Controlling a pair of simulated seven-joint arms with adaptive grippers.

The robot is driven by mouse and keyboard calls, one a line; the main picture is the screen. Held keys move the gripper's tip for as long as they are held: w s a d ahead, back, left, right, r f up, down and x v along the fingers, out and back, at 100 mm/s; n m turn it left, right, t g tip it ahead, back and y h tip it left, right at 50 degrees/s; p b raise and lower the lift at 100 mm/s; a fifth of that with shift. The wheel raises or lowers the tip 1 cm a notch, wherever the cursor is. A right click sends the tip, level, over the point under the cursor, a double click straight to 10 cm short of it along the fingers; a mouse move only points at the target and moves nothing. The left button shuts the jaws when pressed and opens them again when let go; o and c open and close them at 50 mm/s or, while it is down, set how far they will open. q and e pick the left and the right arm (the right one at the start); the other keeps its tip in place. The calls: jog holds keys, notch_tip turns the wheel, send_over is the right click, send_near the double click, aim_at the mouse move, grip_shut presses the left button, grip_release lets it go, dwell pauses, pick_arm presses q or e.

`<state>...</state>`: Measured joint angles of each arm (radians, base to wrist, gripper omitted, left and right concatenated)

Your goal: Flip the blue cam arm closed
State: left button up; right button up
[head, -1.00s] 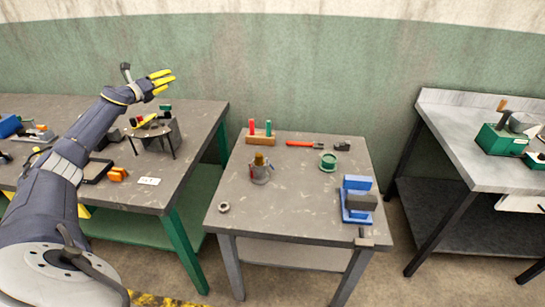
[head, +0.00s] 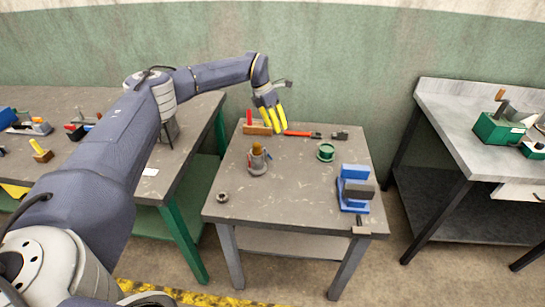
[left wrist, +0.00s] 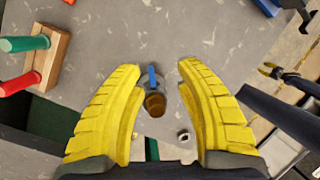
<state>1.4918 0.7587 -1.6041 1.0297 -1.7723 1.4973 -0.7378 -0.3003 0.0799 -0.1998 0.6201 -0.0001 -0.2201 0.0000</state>
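A small grey fixture with a brown knob (head: 257,160) stands on the middle table, left of its centre. In the left wrist view its blue cam arm (left wrist: 152,77) shows beside the brown knob (left wrist: 155,104); in the head view I cannot make out the blue arm. My left gripper (head: 275,120) is over the back of the table, fingers pointing down, above and behind the fixture. In the left wrist view the yellow fingers (left wrist: 158,68) are spread and empty, with the fixture seen between and beyond them. My right gripper is not in view.
A wooden block with red and green handles (head: 258,128) stands at the back left. Red-handled pliers (head: 298,134), a green round part (head: 326,152) and a blue vise (head: 354,172) are to the right. A metal ring (head: 223,196) lies near the front left. The front middle is clear.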

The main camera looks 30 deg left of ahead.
pick_arm(q)
jog(key=f+y, duration=0.1)
jog(key=f, duration=0.4)
jog(key=s+f+g+y, duration=0.1)
jog(key=f, duration=0.4)
jog(key=a+f+m+y, duration=0.1)
jog(key=f, duration=0.4)
jog(key=shift+s+g, duration=0.3)
